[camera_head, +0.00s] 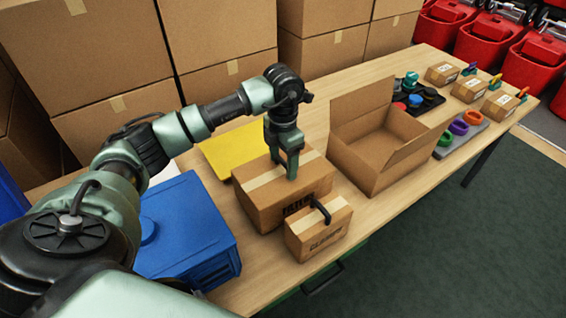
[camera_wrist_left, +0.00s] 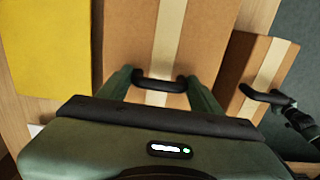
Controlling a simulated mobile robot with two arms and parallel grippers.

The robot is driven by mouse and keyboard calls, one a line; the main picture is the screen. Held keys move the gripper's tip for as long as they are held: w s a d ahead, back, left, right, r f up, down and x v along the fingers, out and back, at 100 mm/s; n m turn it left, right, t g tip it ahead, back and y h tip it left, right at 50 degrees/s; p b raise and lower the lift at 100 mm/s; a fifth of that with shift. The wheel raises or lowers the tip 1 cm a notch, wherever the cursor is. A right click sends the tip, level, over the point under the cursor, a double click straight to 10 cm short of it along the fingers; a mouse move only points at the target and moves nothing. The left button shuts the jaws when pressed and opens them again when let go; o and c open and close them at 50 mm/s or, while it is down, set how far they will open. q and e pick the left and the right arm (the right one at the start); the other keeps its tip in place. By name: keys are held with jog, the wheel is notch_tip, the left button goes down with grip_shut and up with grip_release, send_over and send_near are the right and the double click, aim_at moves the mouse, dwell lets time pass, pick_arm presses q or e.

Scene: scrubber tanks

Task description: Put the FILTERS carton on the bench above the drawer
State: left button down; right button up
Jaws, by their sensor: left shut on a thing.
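The larger carton (camera_head: 265,208), with a pale tape strip and dark, partly covered lettering that seems to read FILTERS, sits on the bench (camera_head: 225,195). My left gripper (camera_head: 292,170) is over its top, shut on its black handle, which shows between the fingers in the left wrist view (camera_wrist_left: 160,83). A smaller carton (camera_head: 318,237) with its own black handle stands right in front, at the bench's front edge; its lettering is too small to read surely. A drawer handle (camera_head: 322,280) shows below the bench edge.
A blue box (camera_head: 185,225) stands to the left and a yellow panel (camera_head: 222,152) lies behind. An open empty carton (camera_head: 375,150) stands to the right. Beyond it are trays of coloured parts (camera_head: 460,135) and small labelled boxes (camera_head: 500,103). Large cartons (camera_head: 215,35) line the back.

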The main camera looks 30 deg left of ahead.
pick_arm(q)
jog(key=shift+f, duration=0.5)
jog(key=shift+c, duration=1.5)
grip_release()
jog(key=shift+r, duration=0.1)
notch_tip(320, 180, up, 12)
jog(key=b, duration=0.1)
jog(key=shift+b, duration=0.3)
